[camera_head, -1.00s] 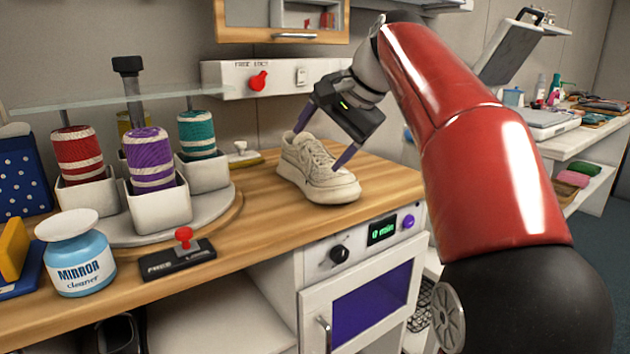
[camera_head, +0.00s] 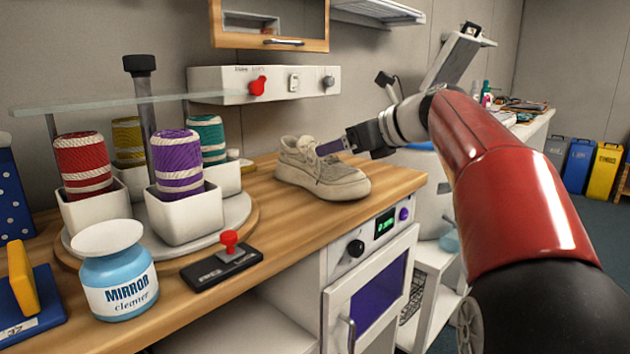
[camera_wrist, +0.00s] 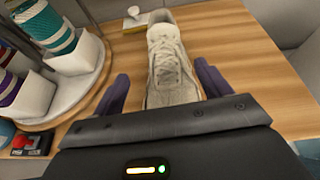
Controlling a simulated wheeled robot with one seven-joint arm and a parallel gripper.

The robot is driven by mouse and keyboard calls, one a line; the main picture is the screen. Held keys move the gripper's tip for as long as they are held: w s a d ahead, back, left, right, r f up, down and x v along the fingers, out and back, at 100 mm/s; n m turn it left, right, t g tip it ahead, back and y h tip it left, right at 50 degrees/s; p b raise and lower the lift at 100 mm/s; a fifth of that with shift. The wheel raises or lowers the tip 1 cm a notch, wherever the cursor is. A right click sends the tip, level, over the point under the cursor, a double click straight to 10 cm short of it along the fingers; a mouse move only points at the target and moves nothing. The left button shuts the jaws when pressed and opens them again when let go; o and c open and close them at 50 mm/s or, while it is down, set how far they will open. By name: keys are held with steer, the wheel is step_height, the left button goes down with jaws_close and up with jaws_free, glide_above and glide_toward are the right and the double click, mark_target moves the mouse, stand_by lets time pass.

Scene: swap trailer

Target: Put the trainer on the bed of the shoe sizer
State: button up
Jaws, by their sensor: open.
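The trainer (camera_head: 325,178), a cream lace-up shoe, stands upright on the wooden counter near its right end, above the purple-windowed oven. My gripper (camera_head: 322,149) is open and comes in low from the right; one purple finger shows against the trainer's upper, the other is hidden in the head view. In the wrist view the trainer (camera_wrist: 168,62) lies lengthwise between the two spread fingers, one on each side, with small gaps visible. Its nearest end is hidden by the gripper body.
A carousel (camera_head: 215,232) with white cups of coloured yarn spools stands left of the trainer, under a glass shelf (camera_head: 110,103). A mirror cleaner jar (camera_head: 118,280) and a red-knobbed lever box (camera_head: 222,266) sit near the front edge. Bare counter lies in front of the trainer.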

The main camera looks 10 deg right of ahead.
mark_target(319, 162)
steer(key=shift+w+f+m, duration=0.1)
steer(key=shift+w+m, duration=0.05)
steer(key=shift+m, duration=0.15)
steer(key=shift+w+a+f, duration=0.15)
steer(key=shift+w, duration=0.15)
steer(key=x, duration=0.6)
steer(key=shift+w, duration=0.45)
steer(key=c, duration=1.7)
